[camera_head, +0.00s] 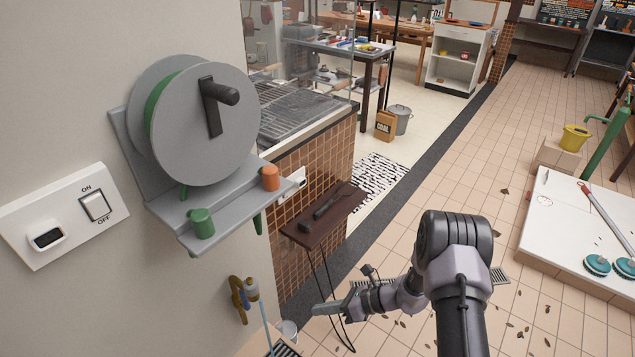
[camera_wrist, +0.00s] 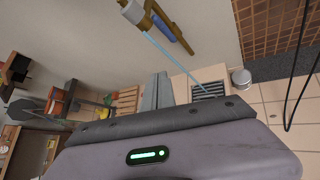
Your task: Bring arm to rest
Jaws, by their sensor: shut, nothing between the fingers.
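My arm (camera_head: 455,255) reaches from the bottom of the head view, bends at a dark elbow, and its forearm points left. My gripper (camera_head: 316,310) is at the left end of it, low above the floor and below the small dark shelf. Its fingers are shut with nothing between them. In the wrist view my gripper (camera_wrist: 158,84) shows as grey closed fingers, with a brass tap (camera_wrist: 132,12) and its thin water stream beyond. The tap (camera_head: 252,289) also shows left of my gripper in the head view.
A wall-mounted hose reel (camera_head: 195,125) with green and orange knobs is at left, beside an ON/OFF switch (camera_head: 94,206). A white platform (camera_head: 560,225) is at right. Tiled floor between is open, with scattered leaves.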

